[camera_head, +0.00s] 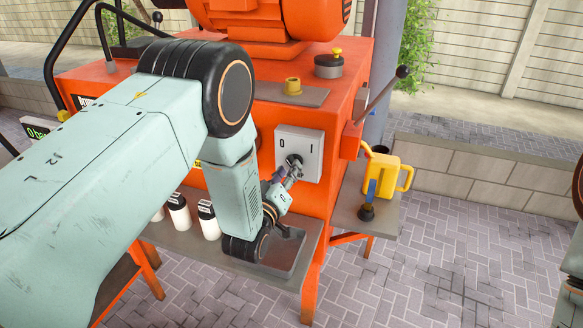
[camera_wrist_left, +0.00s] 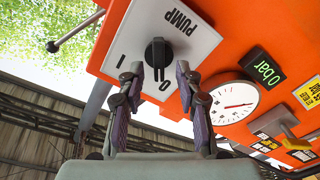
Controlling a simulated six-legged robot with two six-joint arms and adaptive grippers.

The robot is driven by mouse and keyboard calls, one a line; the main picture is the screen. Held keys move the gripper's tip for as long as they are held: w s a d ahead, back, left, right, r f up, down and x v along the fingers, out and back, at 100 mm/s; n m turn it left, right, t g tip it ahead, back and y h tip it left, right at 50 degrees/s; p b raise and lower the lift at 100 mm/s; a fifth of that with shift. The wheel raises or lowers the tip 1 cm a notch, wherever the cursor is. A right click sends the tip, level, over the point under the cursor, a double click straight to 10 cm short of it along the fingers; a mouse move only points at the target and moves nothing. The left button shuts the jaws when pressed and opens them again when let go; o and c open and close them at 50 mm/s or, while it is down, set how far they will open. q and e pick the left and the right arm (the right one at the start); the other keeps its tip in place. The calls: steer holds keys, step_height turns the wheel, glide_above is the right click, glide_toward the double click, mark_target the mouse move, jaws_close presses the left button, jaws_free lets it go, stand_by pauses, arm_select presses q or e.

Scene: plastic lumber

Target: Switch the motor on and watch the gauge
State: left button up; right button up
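The pump switch is a pale plate (camera_head: 312,160) marked 0 and I on the orange machine. The wrist view shows its PUMP label and black knob (camera_wrist_left: 158,50), whose long axis lines up toward the 0. My left gripper (camera_head: 292,172) is at the knob in the head view and partly hides it. In the wrist view its fingers (camera_wrist_left: 159,72) are apart, one on each side of the knob; contact cannot be told. The round white gauge (camera_wrist_left: 233,103) has a red needle. The display (camera_wrist_left: 264,68) reads 0 bar. My right gripper is not in view.
The orange machine (camera_head: 340,110) has a lever (camera_head: 385,92) at its right. A yellow can (camera_head: 380,173) stands on a side shelf (camera_head: 345,212). White bottles (camera_head: 208,222) and a grey tray (camera_head: 285,258) are below the switch. Paved floor at right is open.

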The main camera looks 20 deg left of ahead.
arm_select(q)
steer(key=shift+w+a, duration=0.15)
steer(key=shift+w, duration=0.8)
steer(key=shift+w+d, duration=0.15)
steer(key=shift+d, duration=0.3)
steer(key=c, duration=0.4)
steer(key=shift+a, duration=0.35)
jaws_close()
steer(key=shift+d, duration=0.1)
steer(key=shift+d, duration=0.1)
